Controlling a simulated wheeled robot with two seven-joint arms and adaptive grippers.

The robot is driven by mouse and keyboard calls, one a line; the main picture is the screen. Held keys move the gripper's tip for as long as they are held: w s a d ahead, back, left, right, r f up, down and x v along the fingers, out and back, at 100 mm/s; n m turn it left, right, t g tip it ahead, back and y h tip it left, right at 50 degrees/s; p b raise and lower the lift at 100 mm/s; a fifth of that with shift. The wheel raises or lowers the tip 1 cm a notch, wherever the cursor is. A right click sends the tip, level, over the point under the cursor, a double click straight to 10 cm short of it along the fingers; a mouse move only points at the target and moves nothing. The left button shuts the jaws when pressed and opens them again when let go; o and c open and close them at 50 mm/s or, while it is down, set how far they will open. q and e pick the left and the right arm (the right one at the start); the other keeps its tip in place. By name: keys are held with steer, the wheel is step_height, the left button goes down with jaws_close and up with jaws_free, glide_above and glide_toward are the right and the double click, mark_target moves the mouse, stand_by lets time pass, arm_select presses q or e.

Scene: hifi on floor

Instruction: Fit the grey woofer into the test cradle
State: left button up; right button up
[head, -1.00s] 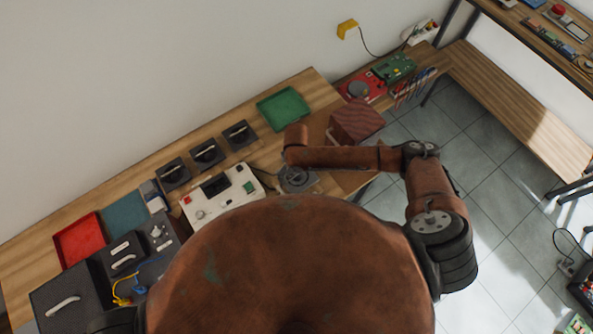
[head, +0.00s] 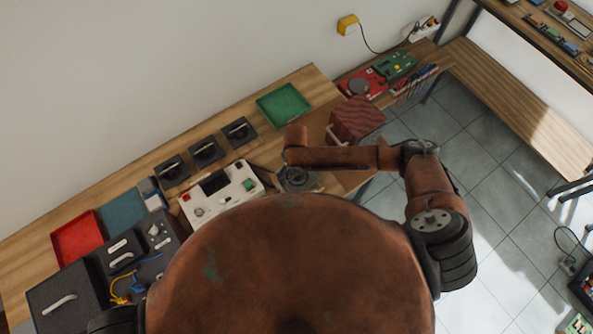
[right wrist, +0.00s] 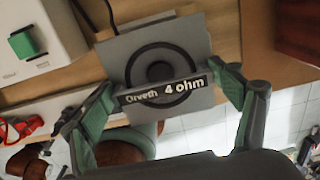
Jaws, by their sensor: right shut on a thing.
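The grey woofer (right wrist: 158,70), a square plate with a dark round cone and a bar reading "4 ohm", is between the fingers of my right gripper (right wrist: 168,97) in the right wrist view. The gripper is shut on it, a finger at each end of the bar. In the head view the woofer (head: 297,178) shows under my right wrist, by the bench's front edge; my arm hides the fingers. A paler grey edge shows behind the woofer in the wrist view; I cannot tell whether it is the test cradle or whether they touch. My left gripper is out of view.
A white tester box (head: 222,195) stands left of the woofer, with several dark square units (head: 205,152) behind it. A reddish wooden box (head: 357,120) is to the right. A green tray (head: 284,105) lies at the back. Floor shows beyond the bench edge.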

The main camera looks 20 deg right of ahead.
steer(key=shift+f+b, duration=0.95)
steer(key=shift+f, duration=0.75)
steer(key=o, duration=1.8)
steer(key=shift+o, duration=1.4)
steer(key=shift+s+f, duration=0.1)
step_height(320, 180, up, 12)
steer(key=shift+r, duration=0.1)
step_height(320, 180, up, 8)
steer(key=p, duration=0.8)
